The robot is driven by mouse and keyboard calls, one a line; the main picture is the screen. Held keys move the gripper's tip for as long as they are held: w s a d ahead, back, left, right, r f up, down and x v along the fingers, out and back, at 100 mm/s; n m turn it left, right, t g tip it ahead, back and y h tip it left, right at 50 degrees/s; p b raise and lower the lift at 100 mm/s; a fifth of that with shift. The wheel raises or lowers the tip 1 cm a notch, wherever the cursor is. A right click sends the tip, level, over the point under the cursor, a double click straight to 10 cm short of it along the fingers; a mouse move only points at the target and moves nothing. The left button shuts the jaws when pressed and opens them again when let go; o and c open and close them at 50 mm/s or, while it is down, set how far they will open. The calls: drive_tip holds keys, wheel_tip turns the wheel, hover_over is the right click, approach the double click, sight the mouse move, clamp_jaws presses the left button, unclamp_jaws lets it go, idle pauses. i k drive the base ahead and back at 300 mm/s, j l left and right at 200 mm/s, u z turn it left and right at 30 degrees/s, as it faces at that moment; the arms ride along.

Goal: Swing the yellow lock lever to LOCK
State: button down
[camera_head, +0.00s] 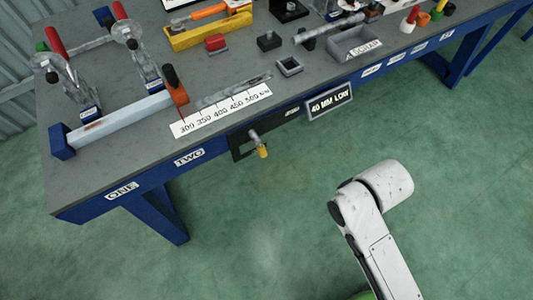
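A small lever with a yellow tip (262,151) and a grey metal shaft sticks out from a dark plate (240,146) on the front edge of the workbench. It points down and slightly right. A small label (292,112) sits to its right on the dark strip, too small to read, so I cannot tell which position is LOCK. My white arm shows at the lower right, apart from the bench and lever. My gripper is not visible in this view.
The grey bench top (120,180) holds a sliding bar with an orange end (176,92), a number scale (220,110), toggle clamps (135,50), a grey tray (355,45) and a yellow block (210,32). A "40 MM LOW" sign (329,102) hangs right of the lever. Green floor in front is clear.

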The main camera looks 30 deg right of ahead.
sight(261, 148)
drive_tip(key=i+j+u, duration=0.15)
drive_tip(key=j, duration=0.25)
drive_tip(key=i+j+u, duration=0.15)
drive_tip(key=j, duration=0.2)
drive_tip(key=i+j+u, duration=0.15)
drive_tip(key=j, duration=0.2)
